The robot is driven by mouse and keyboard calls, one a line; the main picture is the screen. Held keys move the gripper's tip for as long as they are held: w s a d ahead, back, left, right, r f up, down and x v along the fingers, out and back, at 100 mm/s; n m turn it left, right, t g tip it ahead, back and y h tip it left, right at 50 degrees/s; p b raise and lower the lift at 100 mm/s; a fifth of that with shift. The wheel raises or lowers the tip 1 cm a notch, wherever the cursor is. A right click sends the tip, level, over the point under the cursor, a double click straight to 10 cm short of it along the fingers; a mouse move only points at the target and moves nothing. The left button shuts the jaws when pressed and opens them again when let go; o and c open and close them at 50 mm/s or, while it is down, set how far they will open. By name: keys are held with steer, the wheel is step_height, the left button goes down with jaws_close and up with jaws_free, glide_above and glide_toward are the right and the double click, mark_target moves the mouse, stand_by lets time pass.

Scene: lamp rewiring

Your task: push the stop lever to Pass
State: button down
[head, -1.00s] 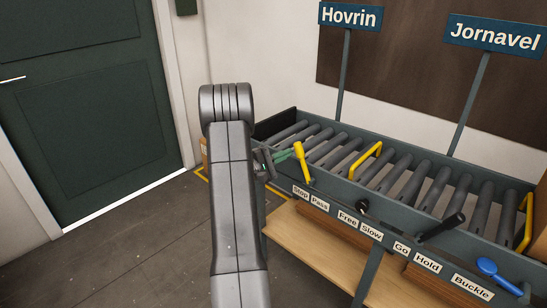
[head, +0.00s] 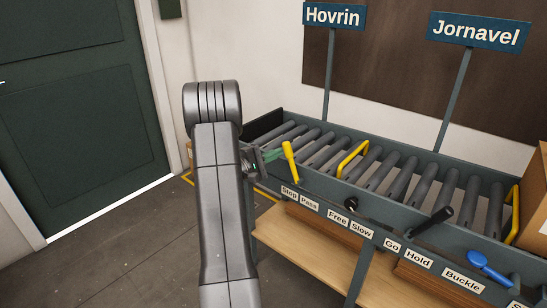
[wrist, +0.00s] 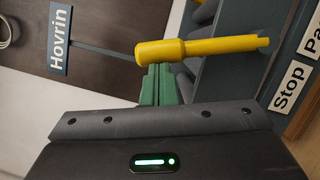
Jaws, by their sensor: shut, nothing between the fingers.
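The stop lever (head: 291,160) is a yellow lever at the left end of the conveyor's front rail, above the Stop label (head: 289,194) and Pass label (head: 309,201). Its upper end leans left, to the Stop side. My gripper (head: 274,154) has green fingers and is shut and empty, just left of the lever's upper part. In the wrist view the closed fingertips (wrist: 160,80) end at the yellow lever's thick handle (wrist: 172,50). I cannot tell whether they touch it. The lever's foot is clear of my fingers.
The roller conveyor (head: 400,178) runs right, with a yellow hoop (head: 352,158) across it. A black lever (head: 435,222) and a blue lever (head: 490,267) stand farther along the front rail. The Hovrin sign (head: 335,16) rises behind. Open floor lies left.

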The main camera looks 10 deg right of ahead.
steer(key=s+d+r+m+y+b, duration=0.1)
steer(key=s+d+m+b, duration=0.5)
steer(key=b, duration=1.4)
steer(key=s+m+y, duration=0.1)
steer(key=s+m, duration=0.1)
steer(key=m, duration=0.1)
steer(key=shift+r+g+y, duration=0.3)
steer(key=shift+r+y, duration=0.05)
steer(key=shift+y, duration=0.05)
steer(key=shift+d, duration=0.15)
steer(key=w+a+r+p+v, duration=0.1)
steer(key=w+v, duration=0.1)
steer(key=v, duration=1.1)
steer(key=shift+w, duration=0.35)
steer(key=shift+d, duration=0.15)
